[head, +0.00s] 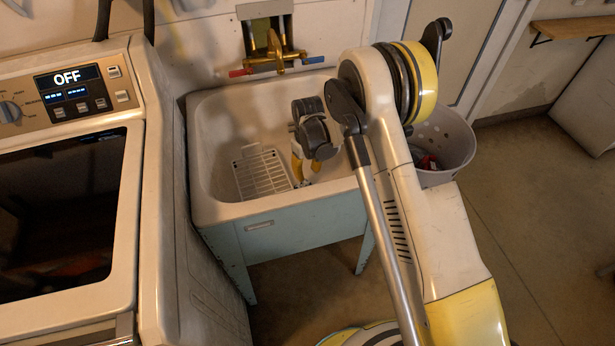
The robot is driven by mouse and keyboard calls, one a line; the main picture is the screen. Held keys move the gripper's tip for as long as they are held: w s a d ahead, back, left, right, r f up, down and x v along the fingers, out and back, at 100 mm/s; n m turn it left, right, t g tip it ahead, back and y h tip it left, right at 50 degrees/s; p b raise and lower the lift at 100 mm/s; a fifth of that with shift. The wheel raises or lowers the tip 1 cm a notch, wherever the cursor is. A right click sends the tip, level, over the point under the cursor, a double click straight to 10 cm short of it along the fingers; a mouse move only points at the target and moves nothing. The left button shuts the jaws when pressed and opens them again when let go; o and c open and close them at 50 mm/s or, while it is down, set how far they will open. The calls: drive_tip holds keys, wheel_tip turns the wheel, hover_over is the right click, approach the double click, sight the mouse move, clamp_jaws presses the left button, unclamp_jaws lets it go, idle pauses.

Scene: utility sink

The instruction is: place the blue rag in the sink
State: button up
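The sink (216,205) is a white basin on a blue-green stand, in the middle of the head view. My gripper (306,174) points down into the right part of the basin. Its yellow fingers are partly hidden by its dark body, and I cannot tell whether they are open or shut. I see no blue rag anywhere in this view. My arm and gripper cover the right side of the sink, so anything behind them is hidden.
A white rack (262,173) lies in the basin, left of my gripper. Brass taps (275,57) are on the wall behind. A washing machine (140,190) stands close on the left. A light bin (447,140) with some contents stands right of the sink. The floor at right is clear.

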wheel_tip(320, 180, up, 7)
drive_tip(key=p, duration=0.2)
wheel_tip(320, 180, up, 10)
drive_tip(key=m+t, duration=0.1)
hover_over(308, 182)
drive_tip(key=s+d, duration=0.1)
drive_tip(key=d, duration=0.3)
drive_tip(key=s+d+r+m+t, duration=0.1)
drive_tip(key=s+d+r, duration=0.2)
drive_tip(key=r, duration=0.3)
drive_tip(key=s+d+r+m+t, duration=0.1)
drive_tip(key=s+d+r, duration=0.15)
drive_tip(key=r, duration=0.35)
drive_tip(key=s+d+r+m+t, duration=0.1)
drive_tip(key=s+d+r, duration=0.1)
drive_tip(key=s, duration=0.4)
drive_tip(key=s+d+r+m+t, duration=0.1)
drive_tip(key=s+d+r, duration=0.1)
drive_tip(key=s+d, duration=0.2)
drive_tip(key=s+d+r+m+t, duration=0.2)
drive_tip(key=s+d+r, duration=0.1)
drive_tip(key=s, duration=0.7)
